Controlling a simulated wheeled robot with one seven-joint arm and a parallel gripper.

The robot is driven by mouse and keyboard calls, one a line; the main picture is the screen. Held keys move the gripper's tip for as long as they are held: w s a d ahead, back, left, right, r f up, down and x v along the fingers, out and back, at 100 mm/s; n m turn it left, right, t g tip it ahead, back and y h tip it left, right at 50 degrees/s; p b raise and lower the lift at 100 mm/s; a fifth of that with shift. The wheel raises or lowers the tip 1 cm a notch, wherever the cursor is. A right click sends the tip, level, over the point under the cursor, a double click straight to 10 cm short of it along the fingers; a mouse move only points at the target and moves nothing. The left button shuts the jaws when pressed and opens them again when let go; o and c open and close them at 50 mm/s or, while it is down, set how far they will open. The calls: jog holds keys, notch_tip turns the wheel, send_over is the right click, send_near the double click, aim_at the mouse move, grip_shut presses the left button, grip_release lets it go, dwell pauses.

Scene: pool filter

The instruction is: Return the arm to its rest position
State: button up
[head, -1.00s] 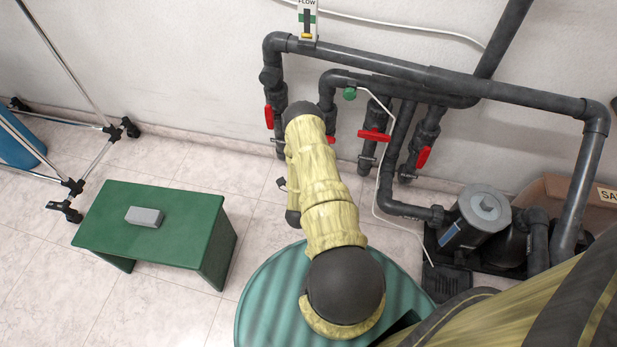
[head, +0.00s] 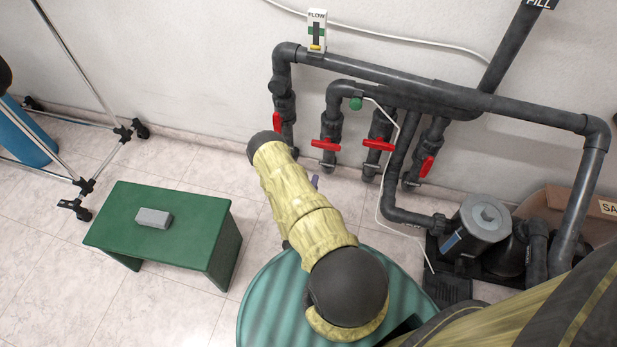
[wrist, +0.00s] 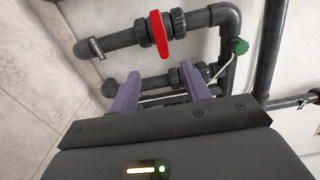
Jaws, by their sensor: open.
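My arm reaches out from the lower middle of the head view in a yellow-green sleeve with dark joints, over the green round lid (head: 270,300). My gripper (wrist: 163,88) shows in the wrist view as two purple fingers spread apart with nothing between them. In the head view only a small purple bit of it (head: 315,181) shows beside the arm; the rest is hidden. Beyond the fingers in the wrist view are grey pipes and a red valve handle (wrist: 159,35). I see no contact with them.
Grey pipes (head: 440,93) with several red valve handles (head: 378,144) run along the wall. A pump (head: 478,228) stands at the right. A green stool (head: 195,218) with a grey block (head: 153,218) is at the left, near a metal rack (head: 85,186). Floor between stool and wall is clear.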

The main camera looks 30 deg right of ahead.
jog(key=w+a+r+n+g+y, duration=0.2)
jog(key=w+r+n+y, duration=0.2)
jog(key=w+r, duration=0.45)
jog(key=w+a+r+n+g+y, duration=0.1)
jog(key=w+a+r+n+y, duration=0.3)
jog(key=a+r+n+y, duration=0.35)
jog(key=s+a+r+n+g+y+p, duration=0.1)
jog(key=s+a+r+n+g, duration=0.3)
jog(key=s+r+n, duration=0.5)
jog(key=s+a+r+n+g+y, duration=0.1)
jog(key=s+a+r+n+g, duration=0.1)
jog(key=s+a+r+n, duration=0.6)
jog(key=w+d+p+v, duration=0.1)
jog(key=w+p+v, duration=0.1)
jog(key=p+v, duration=1.3)
jog(key=w+d+r+p+v, duration=0.1)
jog(key=w+p+v, duration=0.1)
jog(key=p+v, duration=1.4)
jog(key=shift+w+v, duration=0.25)
jog(key=shift+v, duration=0.75)
